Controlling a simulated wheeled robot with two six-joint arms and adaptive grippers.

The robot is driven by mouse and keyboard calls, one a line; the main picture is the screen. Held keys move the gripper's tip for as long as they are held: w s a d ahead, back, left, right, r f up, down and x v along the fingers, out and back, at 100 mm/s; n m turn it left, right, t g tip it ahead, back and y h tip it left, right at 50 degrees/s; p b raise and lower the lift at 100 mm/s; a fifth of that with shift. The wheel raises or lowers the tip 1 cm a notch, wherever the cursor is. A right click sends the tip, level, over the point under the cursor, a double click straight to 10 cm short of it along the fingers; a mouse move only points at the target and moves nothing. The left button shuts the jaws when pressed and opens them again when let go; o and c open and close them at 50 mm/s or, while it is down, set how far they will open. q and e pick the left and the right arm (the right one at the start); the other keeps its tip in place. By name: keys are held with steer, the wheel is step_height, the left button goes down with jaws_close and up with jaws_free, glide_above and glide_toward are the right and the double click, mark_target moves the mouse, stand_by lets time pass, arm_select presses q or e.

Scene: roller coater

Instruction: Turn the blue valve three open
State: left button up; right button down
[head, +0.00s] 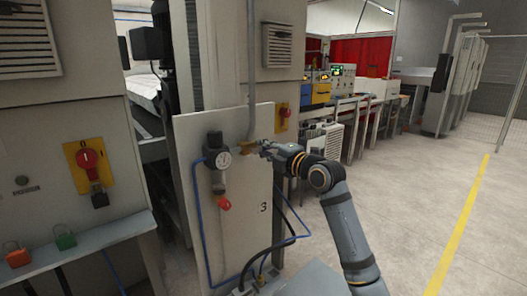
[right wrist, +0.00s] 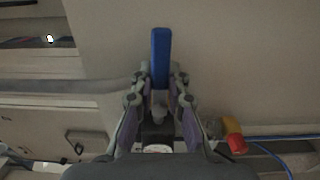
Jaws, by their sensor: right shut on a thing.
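The blue valve handle (right wrist: 160,55) points up between the fingertips of my right gripper (right wrist: 160,88) in the right wrist view. The fingers are shut on its lower part. In the head view, my right gripper (head: 266,149) is at the upper part of the pale panel marked 3 (head: 254,178). A brass-coloured fitting (head: 247,151) shows just left of the fingers. The blue handle is hidden or too small to make out there. My left gripper is not in view.
A blue hose (head: 203,225) runs down the panel. A red rotary switch on a yellow plate (head: 91,165) is at far left. The floor (head: 420,180) at right is clear.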

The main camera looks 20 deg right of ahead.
steer(key=shift+f, duration=0.1)
stand_by(0.3)
steer(key=c, duration=1.3)
jaws_free()
steer(key=v, duration=0.7)
steer(key=shift+s, duration=0.2)
steer(key=shift+d, duration=0.1)
